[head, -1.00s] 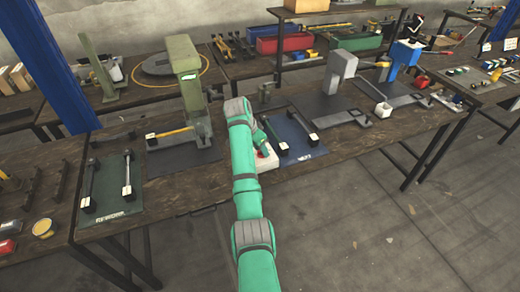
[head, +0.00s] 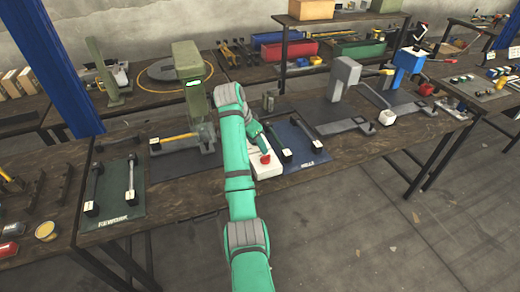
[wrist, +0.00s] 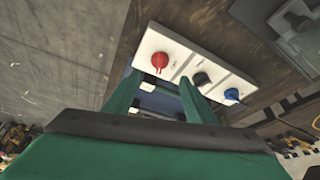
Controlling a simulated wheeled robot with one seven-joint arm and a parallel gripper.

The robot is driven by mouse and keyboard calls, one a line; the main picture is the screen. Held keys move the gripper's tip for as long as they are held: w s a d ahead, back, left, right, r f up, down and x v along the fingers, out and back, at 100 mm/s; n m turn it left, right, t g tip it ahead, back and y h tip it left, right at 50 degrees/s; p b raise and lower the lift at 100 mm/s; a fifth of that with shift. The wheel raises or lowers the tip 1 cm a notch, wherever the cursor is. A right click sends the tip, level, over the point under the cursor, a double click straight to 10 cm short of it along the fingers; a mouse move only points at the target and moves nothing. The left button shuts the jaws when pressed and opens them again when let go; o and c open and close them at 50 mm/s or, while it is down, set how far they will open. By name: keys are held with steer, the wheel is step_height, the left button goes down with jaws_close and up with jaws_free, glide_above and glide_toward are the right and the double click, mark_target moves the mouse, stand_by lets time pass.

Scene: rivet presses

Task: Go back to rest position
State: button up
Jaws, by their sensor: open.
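My gripper (wrist: 160,80) is open and empty in the wrist view, its two green fingers spread apart. It points toward a white control panel (wrist: 207,60) with a red knob (wrist: 160,61), a black knob (wrist: 201,79) and a blue knob (wrist: 232,94). The fingers overlap the panel's lower edge in that view; I cannot tell whether they touch it. In the head view, my green and grey arm rises over the bench front and bends down at its top. The panel (head: 268,173) lies beside it, partly hidden, and the fingertips are hard to make out.
A green press (head: 190,80) stands left of my arm, with a grey press (head: 342,85) and a blue press (head: 405,68) to the right. Mats with dark tools lie on both sides, including a blue mat (head: 307,160). Open floor lies at the front right.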

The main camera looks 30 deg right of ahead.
steer(key=shift+v, duration=0.8)
steer(key=shift+w, duration=0.1)
